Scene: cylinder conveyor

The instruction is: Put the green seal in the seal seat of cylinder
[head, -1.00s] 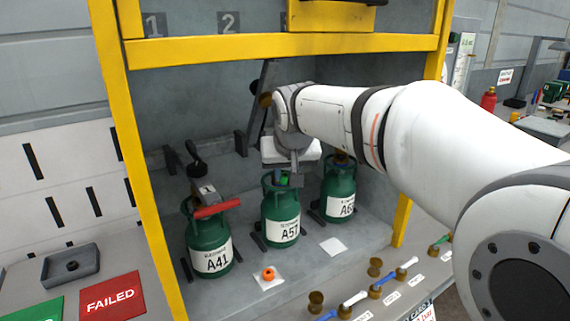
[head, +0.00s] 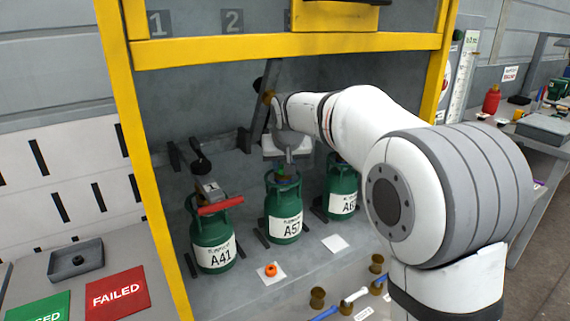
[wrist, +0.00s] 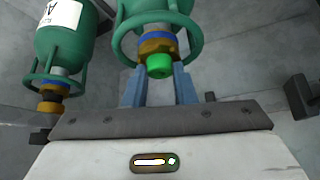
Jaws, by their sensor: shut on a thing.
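The green seal (wrist: 158,66) is between the blue-grey fingers of my gripper (wrist: 158,78) in the wrist view. My gripper is shut on it. The seal lies against or just in front of the brass valve (wrist: 158,46) of the middle cylinder; I cannot tell whether it is seated. In the head view the middle green cylinder (head: 284,212), labelled A57, stands upright in the cabinet. My gripper (head: 288,166) is directly over its collar, and the valve and seal are mostly hidden there.
Cylinder A41 (head: 211,240), with a red-handled tool (head: 220,206) at its top, stands left. Another cylinder (head: 342,190) stands close on the right. An orange ring (head: 270,269) lies on a white pad in front. Yellow posts frame the cabinet.

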